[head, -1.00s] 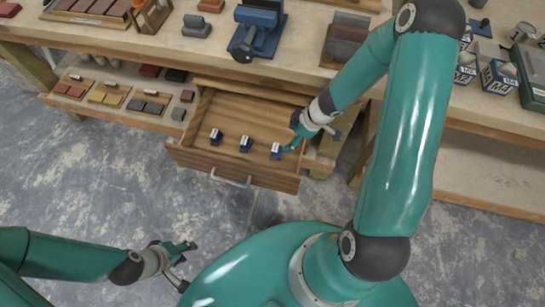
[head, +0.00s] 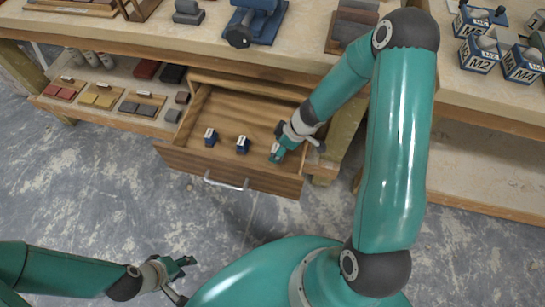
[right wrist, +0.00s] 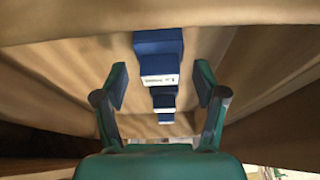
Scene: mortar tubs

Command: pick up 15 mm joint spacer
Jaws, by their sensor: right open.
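Several small blue spacers with white labels stand in a row in the open wooden drawer (head: 235,172). In the head view I see a left one (head: 210,137) and a middle one (head: 242,145); my right gripper (head: 278,153) covers the place of the right one. In the right wrist view the nearest blue spacer (right wrist: 159,52) is between the spread fingers of my right gripper (right wrist: 161,82), with the others behind it. I cannot read the labels, so I cannot tell which is 15 mm. My left gripper (head: 184,272) looks open and empty, above the floor.
The workbench (head: 300,55) is above the drawer, with a blue vise-like tool (head: 256,22) on top. A low shelf (head: 110,72) with coloured samples (head: 103,98) is at left. Labelled M2 and M4 tubs (head: 500,55) stand at right. The drawer walls are close around the spacers.

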